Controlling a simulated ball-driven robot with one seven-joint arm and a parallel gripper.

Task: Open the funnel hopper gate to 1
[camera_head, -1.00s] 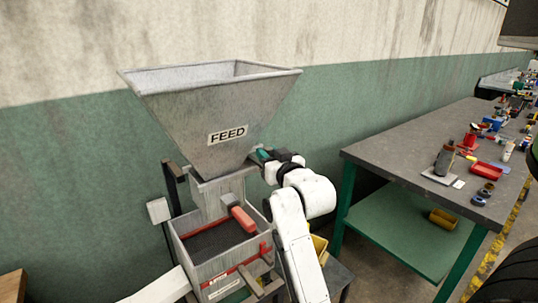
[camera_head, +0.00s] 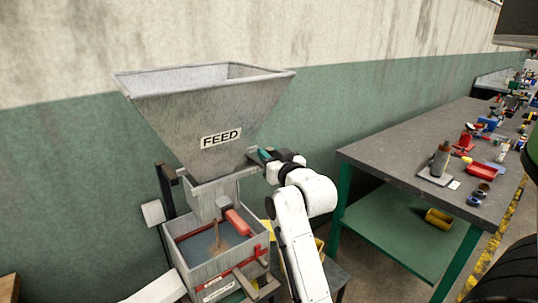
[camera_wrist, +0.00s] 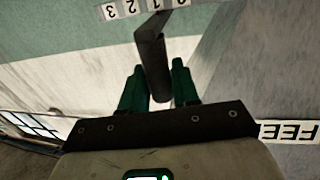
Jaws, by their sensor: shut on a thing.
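The grey metal funnel hopper (camera_head: 190,125), labelled FEED, stands against the wall. My gripper (camera_head: 263,155) is at the right side of its neck, green fingertips toward it. In the wrist view my gripper (camera_wrist: 158,88) is shut on a dark bar-like handle (camera_wrist: 151,55), with one green finger on each side. The exact mark at the handle is hard to tell. The gate plate itself is hidden in the head view.
Below the neck is a grey box (camera_head: 187,262) with a red-handled part (camera_head: 238,222) and a narrow brown streak (camera_head: 216,238) inside. A grey-topped workbench (camera_head: 400,150) with several small items stands to the right.

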